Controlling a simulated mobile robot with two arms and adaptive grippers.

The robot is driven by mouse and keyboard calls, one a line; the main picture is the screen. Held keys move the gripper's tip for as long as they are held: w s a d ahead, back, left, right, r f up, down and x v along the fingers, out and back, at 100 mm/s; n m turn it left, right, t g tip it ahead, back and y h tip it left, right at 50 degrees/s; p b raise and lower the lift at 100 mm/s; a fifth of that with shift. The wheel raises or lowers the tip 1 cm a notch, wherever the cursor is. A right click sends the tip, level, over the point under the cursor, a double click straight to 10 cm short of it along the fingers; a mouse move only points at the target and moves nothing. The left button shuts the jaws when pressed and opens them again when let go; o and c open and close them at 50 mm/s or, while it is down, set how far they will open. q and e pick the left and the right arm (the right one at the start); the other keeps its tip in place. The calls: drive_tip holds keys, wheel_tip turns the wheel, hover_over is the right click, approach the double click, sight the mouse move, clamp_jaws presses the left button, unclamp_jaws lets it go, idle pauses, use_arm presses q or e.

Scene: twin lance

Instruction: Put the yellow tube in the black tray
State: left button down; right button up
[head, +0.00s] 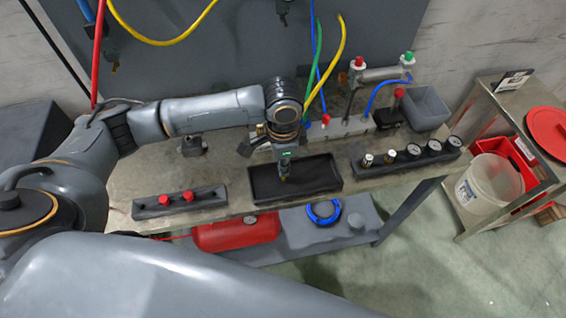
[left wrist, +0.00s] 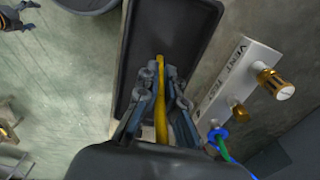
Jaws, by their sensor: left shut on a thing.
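The black tray (head: 318,173) lies on the bench near its front edge; it also shows in the left wrist view (left wrist: 160,25). My left gripper (head: 283,178) points down over the tray in the head view. In the left wrist view its fingers (left wrist: 159,85) are shut on the yellow tube (left wrist: 161,120), whose end lies against the tray's dark floor in the picture. I cannot tell whether the end touches the floor. In the head view the yellow tube (head: 335,58) arches down behind my left wrist. My right gripper is out of view.
A block with red knobs (head: 175,199) lies left of the tray, and a row of gauges (head: 412,153) right of it. Behind stand a labelled valve block (head: 345,126) with green and blue hoses (head: 316,60) and a grey bin (head: 425,107). A cart (head: 490,110) stands at right.

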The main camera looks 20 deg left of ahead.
use_arm(q)
drive_tip(key=c, duration=1.5)
unclamp_jaws()
drive_tip(key=shift+f, duration=0.1)
wheel_tip(320, 180, up, 12)
drive_tip(key=shift+r+b, duration=0.15)
drive_tip(key=shift+b, duration=0.75)
